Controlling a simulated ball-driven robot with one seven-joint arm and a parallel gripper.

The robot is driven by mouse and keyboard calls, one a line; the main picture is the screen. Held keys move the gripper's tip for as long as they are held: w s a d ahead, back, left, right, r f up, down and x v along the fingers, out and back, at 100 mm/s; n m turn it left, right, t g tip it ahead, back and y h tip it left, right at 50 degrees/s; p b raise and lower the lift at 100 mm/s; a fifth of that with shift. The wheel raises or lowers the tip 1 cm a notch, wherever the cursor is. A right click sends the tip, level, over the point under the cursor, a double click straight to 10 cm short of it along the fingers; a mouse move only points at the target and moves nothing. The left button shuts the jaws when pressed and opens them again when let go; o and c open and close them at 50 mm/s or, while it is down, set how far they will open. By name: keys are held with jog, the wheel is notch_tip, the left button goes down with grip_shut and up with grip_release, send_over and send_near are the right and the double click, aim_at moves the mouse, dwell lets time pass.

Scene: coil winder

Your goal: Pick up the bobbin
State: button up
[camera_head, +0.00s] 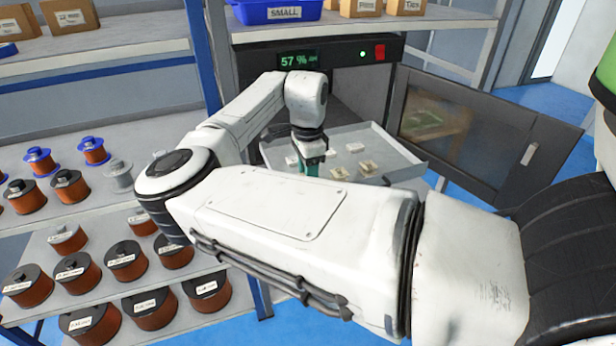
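Bobbins wound with copper-coloured wire stand in rows on the shelves at the left. My gripper (311,168) points down over the tray among these pieces. It is small and partly hidden by my arm, so its fingers and any contact are unclear.
A dark cabinet with a green "57 %" display (298,60) stands behind the tray. Its door (490,135) hangs open at the right. A blue bin marked SMALL (280,12) and cardboard boxes (70,15) sit on upper shelves. A blue shelf post (203,60) stands left of my gripper.

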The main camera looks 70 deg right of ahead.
notch_tip(320, 180, up, 3)
jog(key=shift+f, duration=0.2)
jog(key=s+a+r+b, duration=0.1)
jog(key=s+a+r, duration=0.2)
jog(key=s+r, duration=0.6)
jog(key=s, duration=0.4)
jog(key=shift+s+r, duration=0.35)
jog(key=shift+d, duration=0.1)
